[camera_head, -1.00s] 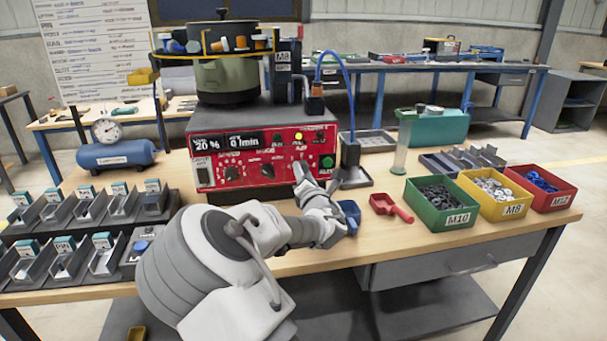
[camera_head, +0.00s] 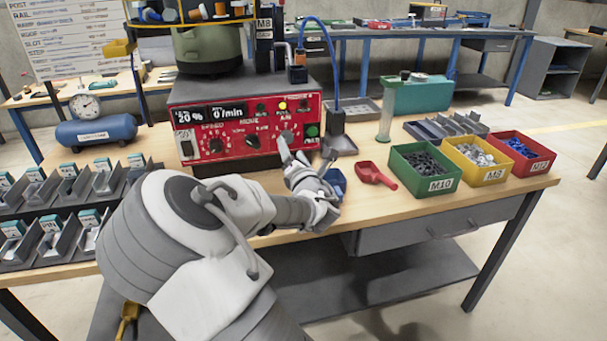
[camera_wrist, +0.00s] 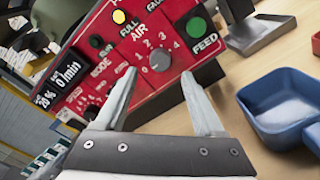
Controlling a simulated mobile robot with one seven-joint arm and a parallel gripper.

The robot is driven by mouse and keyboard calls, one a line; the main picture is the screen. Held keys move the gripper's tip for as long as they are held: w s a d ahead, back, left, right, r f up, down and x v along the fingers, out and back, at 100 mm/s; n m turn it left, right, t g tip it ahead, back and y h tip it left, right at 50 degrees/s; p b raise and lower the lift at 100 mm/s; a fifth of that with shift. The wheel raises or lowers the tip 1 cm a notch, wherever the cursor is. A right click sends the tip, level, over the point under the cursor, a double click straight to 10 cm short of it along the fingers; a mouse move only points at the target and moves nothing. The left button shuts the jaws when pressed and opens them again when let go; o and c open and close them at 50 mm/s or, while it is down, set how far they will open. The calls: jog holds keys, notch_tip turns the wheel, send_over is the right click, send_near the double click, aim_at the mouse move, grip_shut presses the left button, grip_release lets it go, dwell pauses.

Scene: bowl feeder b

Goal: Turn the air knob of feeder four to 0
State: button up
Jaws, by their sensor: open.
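The red control panel (camera_head: 245,128) of the feeder stands at the back of the bench, below the green bowl (camera_head: 208,50). I cannot make out which numeral the knob points at. My gripper (camera_wrist: 160,73) is open and empty, its fingertips on either side of the knob's lower part and seemingly just short of it. In the head view my gripper (camera_head: 293,152) is in front of the panel's right part.
The green FEED button (camera_wrist: 203,44) lies close right of the knob, and a lit yellow lamp (camera_wrist: 119,17) above left. A blue scoop (camera_wrist: 282,105) and a red scoop (camera_head: 374,174) lie on the bench. Green, yellow and red bins stand right.

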jog(key=p+v, duration=0.2)
jog(key=v, duration=1.1)
jog(key=shift+r, duration=0.1)
jog(key=d+f+m+g+h, duration=0.1)
jog(key=d+m, duration=0.1)
jog(key=m, duration=0.1)
jog(key=d+f+m+g+h, duration=0.1)
jog(key=d+f+m+h, duration=0.1)
jog(key=d+m, duration=0.1)
jog(key=d+f+m+g+h, duration=0.1)
jog(key=d+m, duration=0.2)
jog(key=m, duration=0.1)
jog(key=shift+w+f+h, duration=0.25)
jog(key=shift+h, duration=0.15)
jog(key=s+d+r+m+g, duration=0.2)
jog(key=s+r+m+g, duration=0.15)
jog(key=s+m, duration=0.45)
jog(key=s+d+r+m+g, duration=0.25)
jog(key=s+r+m, duration=0.25)
jog(key=s, duration=0.4)
jog(key=s+d+r+m+g, duration=0.3)
jog(key=s+r+m, duration=0.1)
jog(key=s+m, duration=0.4)
notch_tip(320, 180, up, 21)
jog(key=s+p, duration=0.2)
jog(key=p, duration=1.9)
jog(key=shift+n, duration=0.3)
